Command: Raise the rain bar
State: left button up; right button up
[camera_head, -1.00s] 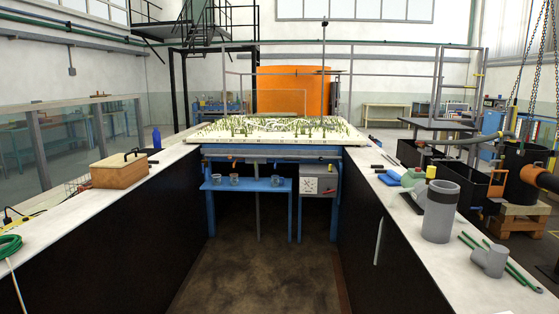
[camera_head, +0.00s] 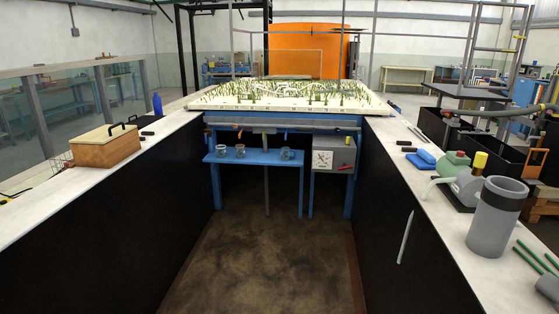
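A model landscape table (camera_head: 225,106) with a pale top and many small green plants stands straight ahead on a blue frame (camera_head: 212,180). Thin upright posts and a thin rectangular frame (camera_head: 295,50) rise at the back of the table; a horizontal bar runs higher up. I cannot tell for sure which of these is the rain bar. A grey control box (camera_head: 333,156) with a dial and a red lever hangs under the table at the right. Neither of my grippers is in view.
Long white counters with dark sides flank a clear floor aisle (camera_head: 275,250). The left counter holds a wooden box (camera_head: 107,146). The right one holds a grey cylinder (camera_head: 497,218), a green and grey pump (camera_head: 455,165) and blue cloths (camera_head: 422,159). A blue shelf (camera_head: 255,165) holds mugs.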

aim_at(311, 128)
jog(key=i+z, duration=0.3)
jog(key=i, duration=1.85)
